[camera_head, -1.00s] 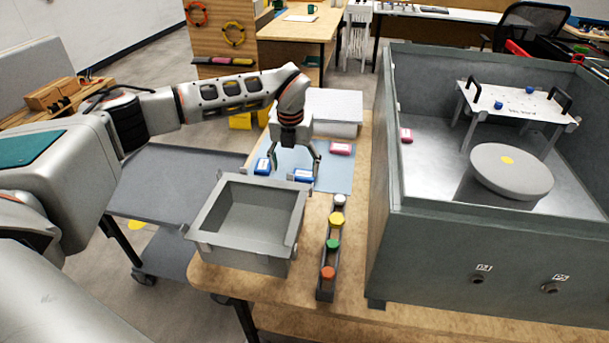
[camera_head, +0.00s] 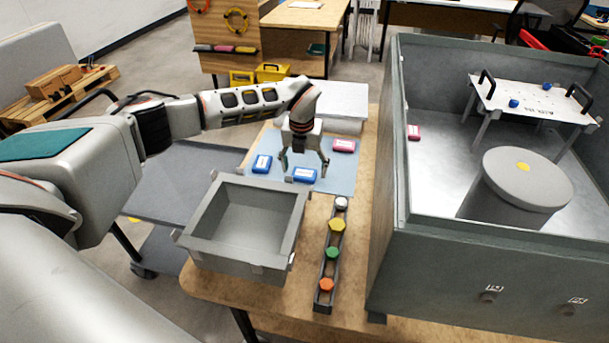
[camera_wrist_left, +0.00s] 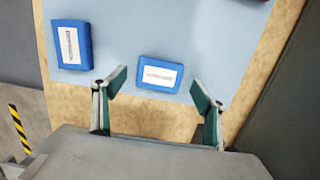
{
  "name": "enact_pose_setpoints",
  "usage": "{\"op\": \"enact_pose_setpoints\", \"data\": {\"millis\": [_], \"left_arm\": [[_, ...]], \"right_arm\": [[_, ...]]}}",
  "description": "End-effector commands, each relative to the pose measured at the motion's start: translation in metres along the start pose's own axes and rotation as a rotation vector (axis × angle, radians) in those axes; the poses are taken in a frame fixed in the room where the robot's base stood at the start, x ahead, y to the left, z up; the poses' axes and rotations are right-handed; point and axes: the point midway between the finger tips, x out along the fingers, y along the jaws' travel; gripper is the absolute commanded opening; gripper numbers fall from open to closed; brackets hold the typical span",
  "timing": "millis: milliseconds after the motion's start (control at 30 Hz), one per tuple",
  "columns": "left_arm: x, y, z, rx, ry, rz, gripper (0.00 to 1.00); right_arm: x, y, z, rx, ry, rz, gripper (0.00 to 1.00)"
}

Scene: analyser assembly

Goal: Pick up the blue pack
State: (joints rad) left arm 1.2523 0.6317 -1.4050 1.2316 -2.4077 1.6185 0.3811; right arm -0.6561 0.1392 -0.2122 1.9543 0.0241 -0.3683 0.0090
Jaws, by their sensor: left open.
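Two blue packs with white labels lie on the light blue mat (camera_head: 338,184). One blue pack (camera_head: 262,164) is at the mat's left; the other blue pack (camera_head: 304,175) is near its front edge. In the left wrist view the left pack (camera_wrist_left: 72,45) is at upper left and the front pack (camera_wrist_left: 160,74) is near the middle. My left gripper (camera_head: 305,168) is open and points down above the front pack. In the left wrist view its fingertips (camera_wrist_left: 158,92) are spread on either side of that pack, with nothing between them touching. My right gripper is not visible.
A pink pack (camera_head: 343,146) lies on the mat's right. A grey bin (camera_head: 203,254) and a rack of coloured caps (camera_head: 322,296) stand in front. A large grey open-topped enclosure (camera_head: 470,247) borders the right. A white block (camera_head: 345,101) is behind the mat.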

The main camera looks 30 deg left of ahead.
Motion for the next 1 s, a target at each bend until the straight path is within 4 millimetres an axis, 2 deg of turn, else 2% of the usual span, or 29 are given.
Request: {"op": "enact_pose_setpoints", "data": {"millis": [100,367,533,1000], "left_arm": [[0.011,0.001,0.000,0.000,0.000,0.000,0.72],[0.012,0.001,0.001,0.000,-0.001,0.000,0.72],[0.012,0.001,0.000,0.000,-0.001,0.000,0.30],[0.006,0.001,0.002,0.000,-0.002,0.000,0.30]], "right_arm": [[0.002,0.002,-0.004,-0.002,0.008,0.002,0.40],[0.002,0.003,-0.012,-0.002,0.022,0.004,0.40],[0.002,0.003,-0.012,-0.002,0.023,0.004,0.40],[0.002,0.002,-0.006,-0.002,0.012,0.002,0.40]]}}
